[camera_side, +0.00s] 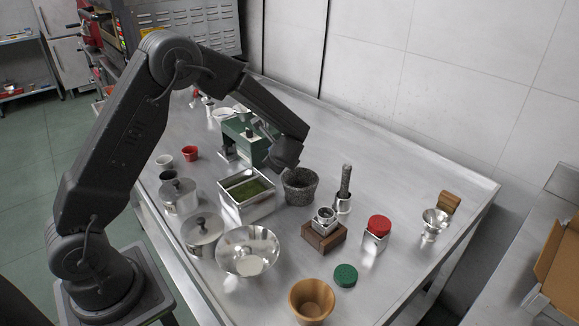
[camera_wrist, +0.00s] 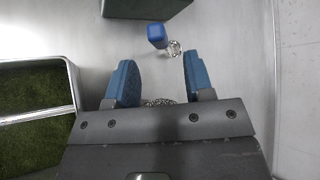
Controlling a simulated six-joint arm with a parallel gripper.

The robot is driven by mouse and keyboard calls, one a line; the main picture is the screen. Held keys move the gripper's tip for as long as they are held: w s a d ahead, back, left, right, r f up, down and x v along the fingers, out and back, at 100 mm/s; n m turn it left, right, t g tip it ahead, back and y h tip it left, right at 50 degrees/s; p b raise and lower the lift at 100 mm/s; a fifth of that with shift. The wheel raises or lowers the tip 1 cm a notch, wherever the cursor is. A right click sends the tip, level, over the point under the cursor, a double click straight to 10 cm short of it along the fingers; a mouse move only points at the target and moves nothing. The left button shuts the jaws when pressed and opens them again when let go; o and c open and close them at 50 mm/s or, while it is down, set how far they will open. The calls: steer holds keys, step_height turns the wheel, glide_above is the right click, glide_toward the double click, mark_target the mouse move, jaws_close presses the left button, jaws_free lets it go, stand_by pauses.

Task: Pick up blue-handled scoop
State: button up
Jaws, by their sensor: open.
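The blue-handled scoop shows in the wrist view, its blue handle (camera_wrist: 157,35) near the top middle with a small shiny metal part at its lower right. It lies on the steel table, beyond my fingertips and apart from them. My gripper (camera_wrist: 160,78) is open, with two blue fingers spread and nothing held between them. In the side view the end of my arm is above the table, near the stone mortar (camera_side: 299,190) and the green machine (camera_side: 250,142). I cannot make out the scoop in the side view.
A steel tray of green material (camera_side: 247,190) stands left of the mortar; its rim (camera_wrist: 72,90) shows at left in the wrist view. Lidded pots (camera_side: 179,196), a steel bowl (camera_side: 248,251), a red-lidded jar (camera_side: 376,232) and a wooden cup (camera_side: 311,301) stand around.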

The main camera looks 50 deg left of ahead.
steer(key=shift+x, duration=2.7)
steer(key=shift+a+r, duration=0.15)
steer(key=shift+a, duration=0.05)
steer(key=shift+c, duration=0.4)
jaws_close()
